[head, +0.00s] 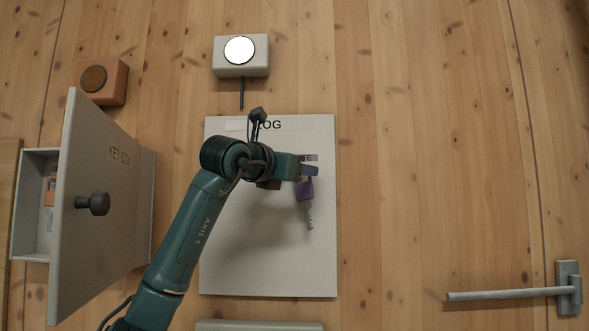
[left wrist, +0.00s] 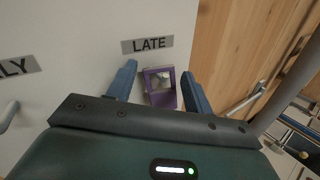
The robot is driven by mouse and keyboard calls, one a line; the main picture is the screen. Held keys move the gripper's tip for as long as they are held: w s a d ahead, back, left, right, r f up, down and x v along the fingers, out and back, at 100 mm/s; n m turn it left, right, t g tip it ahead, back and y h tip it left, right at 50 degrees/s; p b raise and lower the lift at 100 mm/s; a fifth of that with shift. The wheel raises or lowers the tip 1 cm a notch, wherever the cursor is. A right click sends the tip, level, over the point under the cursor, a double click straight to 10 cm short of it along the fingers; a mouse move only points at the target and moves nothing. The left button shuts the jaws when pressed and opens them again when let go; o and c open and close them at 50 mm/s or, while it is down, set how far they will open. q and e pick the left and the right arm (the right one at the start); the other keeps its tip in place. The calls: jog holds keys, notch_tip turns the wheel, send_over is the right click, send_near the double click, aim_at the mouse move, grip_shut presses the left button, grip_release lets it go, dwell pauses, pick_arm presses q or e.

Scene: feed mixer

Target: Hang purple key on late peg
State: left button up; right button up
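The purple key (head: 305,190) is at the right side of the white log board (head: 230,270), its grey shaft pointing down. In the left wrist view its square purple head (left wrist: 152,100) is just below the LATE label (left wrist: 147,44). A pale grey peg-like shape shows in the head's opening; I cannot tell how far it passes through. My left gripper (left wrist: 160,72) has one finger on each side of the key head, with visible gaps, so it is open. It also shows in the head view (head: 312,166). My right gripper is not in view.
A key box (head: 110,220) with a knobbed door stands at the left. A white round-faced device (head: 240,55) and an orange one (head: 102,82) are above. A grey T-shaped handle (head: 515,293) is at lower right. The wood right of the board is mostly clear.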

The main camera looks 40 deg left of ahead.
pick_arm(q)
jog(key=shift+o, duration=0.7)
jog(key=shift+r, duration=0.1)
jog(key=shift+a, duration=0.1)
jog(key=shift+s, duration=0.15)
jog(key=s+d+b, duration=0.1)
jog(key=s+b, duration=0.1)
jog(key=s, duration=0.5)
jog(key=shift+d+f, duration=0.25)
jog(key=shift+d, duration=0.05)
